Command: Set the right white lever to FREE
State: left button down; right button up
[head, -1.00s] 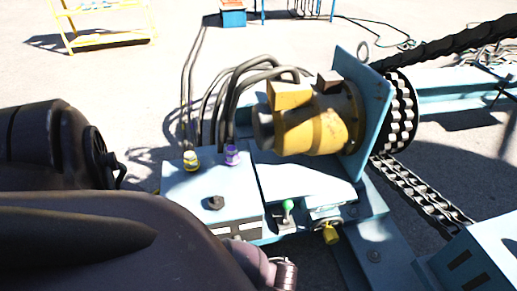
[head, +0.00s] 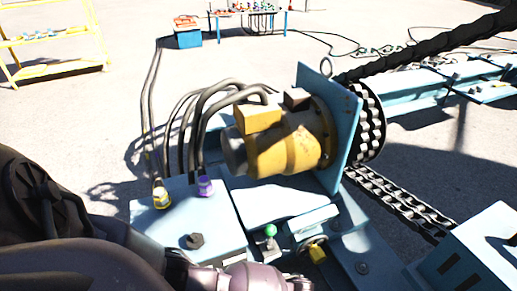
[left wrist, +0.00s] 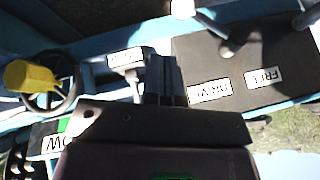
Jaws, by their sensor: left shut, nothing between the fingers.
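In the left wrist view, a dark plate (left wrist: 225,66) carries labels that appear to read DRIVE (left wrist: 210,91) and FREE (left wrist: 263,77), upside down. A pale lever (left wrist: 212,25) rises from the plate at the top, and another pale shaft (left wrist: 306,22) shows at the right edge. Which one is the right white lever I cannot tell. My left gripper (left wrist: 165,62) is shut and empty, left of the plate and apart from the levers. In the head view my left arm covers the bottom left, and no white levers show.
A yellow-knobbed handwheel (left wrist: 38,80) and a small white-labelled handle (left wrist: 126,60) sit left of the gripper. A yellow motor (head: 285,150), hose fittings (head: 205,187), a green-knobbed lever (head: 270,230) and a chain (head: 400,205) stand beyond my arm.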

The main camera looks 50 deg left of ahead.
pick_arm(q)
jog(key=s+a+b+x, duration=0.1)
jog(key=b+x, duration=0.4)
jog(key=x, duration=0.8)
jog(key=shift+s+r+b, duration=0.2)
jog(key=shift+s+b, duration=0.2)
jog(key=shift+s, duration=0.05)
pick_arm(e)
jog(key=shift+w+a+f+n+t, duration=0.3)
jog(key=shift+w+f+t, duration=0.1)
jog(key=shift+w+t, duration=0.25)
pick_arm(q)
jog(key=shift+s+a, duration=0.1)
pick_arm(e)
jog(key=shift+d, duration=0.15)
